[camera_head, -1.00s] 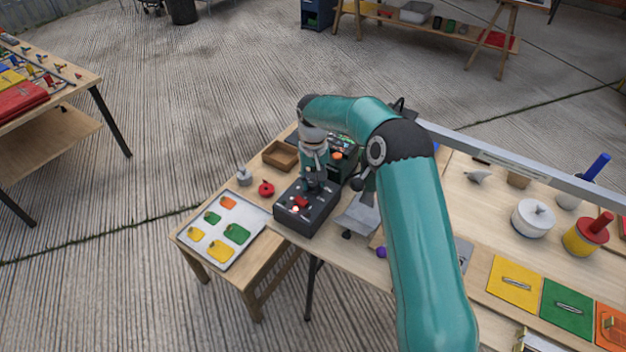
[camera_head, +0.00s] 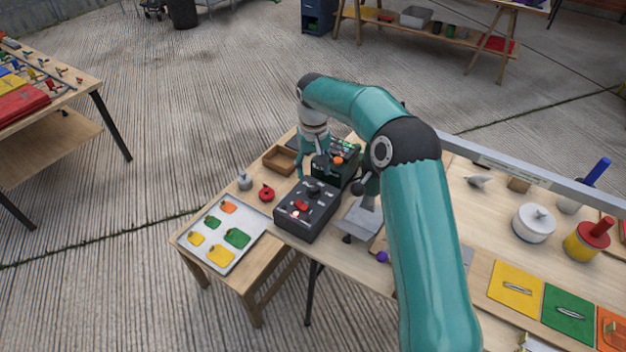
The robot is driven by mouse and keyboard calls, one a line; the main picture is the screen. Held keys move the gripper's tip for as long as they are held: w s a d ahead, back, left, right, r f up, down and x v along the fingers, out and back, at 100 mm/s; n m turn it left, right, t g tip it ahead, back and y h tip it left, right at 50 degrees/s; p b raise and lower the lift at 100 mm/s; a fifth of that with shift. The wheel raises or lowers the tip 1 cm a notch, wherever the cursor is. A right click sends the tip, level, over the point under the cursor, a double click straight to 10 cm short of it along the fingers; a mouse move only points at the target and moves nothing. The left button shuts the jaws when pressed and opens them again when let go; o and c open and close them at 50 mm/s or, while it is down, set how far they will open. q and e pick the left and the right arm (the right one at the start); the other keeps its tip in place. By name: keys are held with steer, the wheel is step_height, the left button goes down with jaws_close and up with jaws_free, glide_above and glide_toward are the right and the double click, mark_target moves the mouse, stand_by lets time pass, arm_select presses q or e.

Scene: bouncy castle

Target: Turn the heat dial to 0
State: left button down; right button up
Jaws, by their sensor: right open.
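A dark grey control box (camera_head: 322,221) stands near the left end of the long workbench. On its top are a round black dial (camera_head: 315,188) towards the back, a red switch (camera_head: 301,205) and a small glowing red light (camera_head: 295,214). The dial's markings and pointer are too small to read. My right gripper (camera_head: 313,173) points down just above and behind the dial, its fingers spread and apart from it, with nothing between them. My left gripper is not in view.
A green device with an orange knob (camera_head: 338,160) stands close behind the box. A wooden tray (camera_head: 280,160), a red round item (camera_head: 266,192) and a grey weight-like item (camera_head: 244,181) lie to the left. A grey metal stand (camera_head: 360,218) is close on the right.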

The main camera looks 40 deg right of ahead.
mark_target(313, 187)
step_height(313, 187, up, 6)
stand_by(0.6)
